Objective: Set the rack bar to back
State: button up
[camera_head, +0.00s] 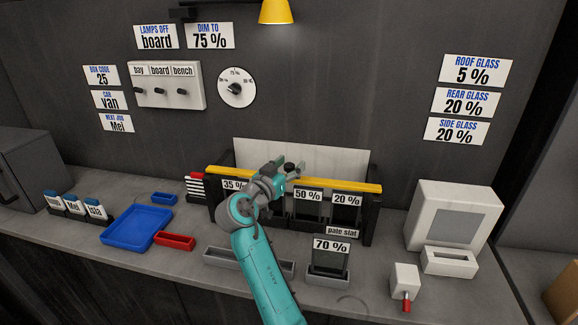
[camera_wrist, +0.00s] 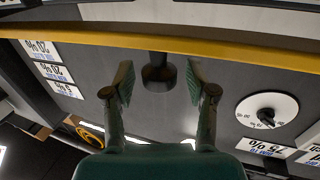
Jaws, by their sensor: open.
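The rack bar is a long yellow bar (camera_head: 345,184) across the front top of the dark rack (camera_head: 372,215). In the wrist view the yellow bar (camera_wrist: 240,52) runs across the upper part. A black knob (camera_wrist: 158,73) sticks out from the bar's middle; it also shows in the head view (camera_head: 289,167). My gripper (camera_head: 291,170) is open at the bar's middle. In the wrist view the fingers of my gripper (camera_wrist: 161,85) stand on either side of the knob, apart from it. My arm hides part of the rack's left half.
Tint cards stand in the rack, including 50 % (camera_head: 308,195) and 20 % (camera_head: 346,199). A 70 % card (camera_head: 331,246) stands in a holder in front. A blue tray (camera_head: 137,227) lies left, and a white machine (camera_head: 455,215) stands right. A pale panel (camera_head: 330,157) rises behind the bar.

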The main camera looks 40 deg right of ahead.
grip_shut()
jog(key=shift+w+d, duration=0.7)
jog(key=shift+d, duration=0.2)
jog(key=shift+w+d, duration=0.7)
jog(key=shift+d, duration=0.2)
grip_release()
jog(key=shift+a, duration=0.1)
jog(key=v, duration=1.1)
jog(key=shift+s+a, duration=0.15)
jog(key=shift+a, duration=0.25)
